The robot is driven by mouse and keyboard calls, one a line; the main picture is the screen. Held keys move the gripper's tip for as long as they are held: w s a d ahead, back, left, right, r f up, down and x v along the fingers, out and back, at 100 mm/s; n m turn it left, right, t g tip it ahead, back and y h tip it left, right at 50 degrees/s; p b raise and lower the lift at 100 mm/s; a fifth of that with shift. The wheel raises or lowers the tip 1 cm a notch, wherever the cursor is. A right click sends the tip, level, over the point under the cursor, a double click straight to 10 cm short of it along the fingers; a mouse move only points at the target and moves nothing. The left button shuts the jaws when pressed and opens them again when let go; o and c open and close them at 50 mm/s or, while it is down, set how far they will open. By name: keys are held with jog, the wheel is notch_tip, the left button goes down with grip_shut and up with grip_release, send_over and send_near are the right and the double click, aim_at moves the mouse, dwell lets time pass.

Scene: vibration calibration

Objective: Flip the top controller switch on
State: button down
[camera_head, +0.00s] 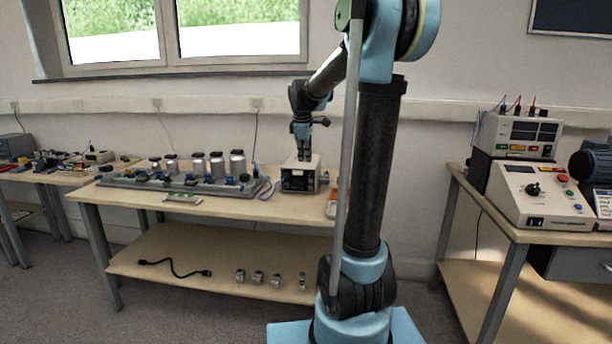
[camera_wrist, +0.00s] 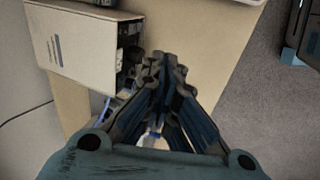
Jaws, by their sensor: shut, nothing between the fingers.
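A small cream box with a dark front panel (camera_head: 299,179), apparently the controller, stands at the right part of the middle bench. In the wrist view its pale top (camera_wrist: 85,48) lies at upper left, with the dark front panel and its fittings along its right side. My gripper (camera_head: 303,158) points down at the box in the head view. In the wrist view my gripper (camera_wrist: 165,62) is shut and empty, with its fingertips just in front of the panel. I cannot tell whether they touch it. The switch itself is too small or hidden to make out.
The bench (camera_head: 230,208) also holds a grey rig (camera_head: 180,184) with several metal cylinders, left of the box. A blue cable (camera_head: 270,188) lies between them. Two stacked-looking instruments, one with a display (camera_head: 520,136) and one with a knob (camera_head: 540,195), stand on the right bench.

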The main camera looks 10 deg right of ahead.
aim_at(310, 174)
jog(key=shift+w+a+n, duration=0.15)
jog(key=shift+w+n, duration=0.15)
jog(key=shift+w, duration=0.5)
jog(key=w+d+f, duration=0.2)
jog(key=w+f, duration=0.4)
jog(key=f, duration=0.4)
jog(key=shift+w, duration=0.4)
jog(key=shift+d, duration=0.15)
